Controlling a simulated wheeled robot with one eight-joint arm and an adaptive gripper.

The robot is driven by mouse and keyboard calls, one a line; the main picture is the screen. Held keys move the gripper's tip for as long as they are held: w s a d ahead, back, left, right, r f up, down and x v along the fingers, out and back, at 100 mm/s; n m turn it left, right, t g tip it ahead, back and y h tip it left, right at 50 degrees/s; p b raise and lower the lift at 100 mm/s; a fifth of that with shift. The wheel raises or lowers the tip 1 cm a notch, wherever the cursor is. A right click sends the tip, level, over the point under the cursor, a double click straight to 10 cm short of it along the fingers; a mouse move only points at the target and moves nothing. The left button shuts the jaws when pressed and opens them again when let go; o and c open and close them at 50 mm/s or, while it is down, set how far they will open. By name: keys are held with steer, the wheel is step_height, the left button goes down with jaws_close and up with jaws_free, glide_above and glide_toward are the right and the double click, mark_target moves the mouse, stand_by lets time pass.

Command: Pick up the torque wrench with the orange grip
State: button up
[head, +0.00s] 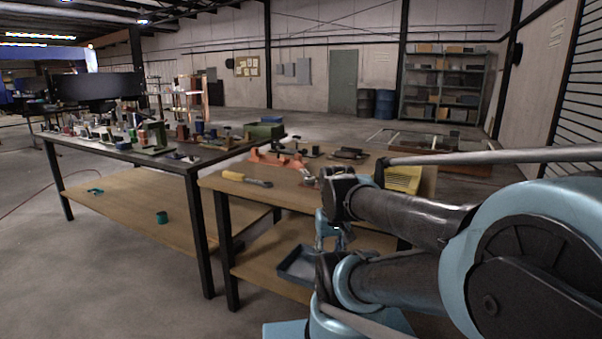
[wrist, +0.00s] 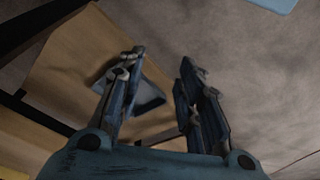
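A tool with a yellow-orange grip (head: 245,179) and a short metal end lies on the near wooden tabletop, close to its left corner, in the head view. It looks like the torque wrench, but its details are small. My gripper (wrist: 160,68) is open and empty in the wrist view, its two fingers spread apart. It hangs low by the bench, below the tabletop, and my arm partly hides it in the head view. The wrench does not show in the wrist view.
A grey tray (head: 297,266) lies on the lower shelf and shows behind my fingers in the wrist view (wrist: 148,97). Orange-red parts (head: 275,160), dark tools (head: 348,154) and a yellow item (head: 402,179) share the tabletop. A cluttered dark table (head: 180,166) adjoins on the left.

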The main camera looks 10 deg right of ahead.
steer(key=shift+o, duration=1.8)
steer(key=shift+s+r, duration=0.2)
steer(key=shift+r, duration=0.05)
steer(key=w+d+r+t, duration=0.15)
steer(key=w+r, duration=0.55)
steer(key=w, duration=0.8)
steer(key=w+r+n+t+y, duration=0.1)
steer(key=w+r+t, duration=0.35)
steer(key=w, duration=0.95)
steer(key=w+r+t, duration=0.1)
steer(key=w+r, duration=0.7)
steer(key=w, duration=0.7)
glide_toward(301, 166)
steer(key=x, duration=0.5)
steer(key=shift+w+d, duration=0.25)
steer(key=shift+d, duration=0.1)
steer(key=shift+a+x, duration=0.1)
steer(key=shift+x, duration=1.2)
steer(key=shift+a+x, duration=0.15)
steer(key=shift+x, duration=1.15)
steer(key=shift+f, duration=0.1)
jaws_close()
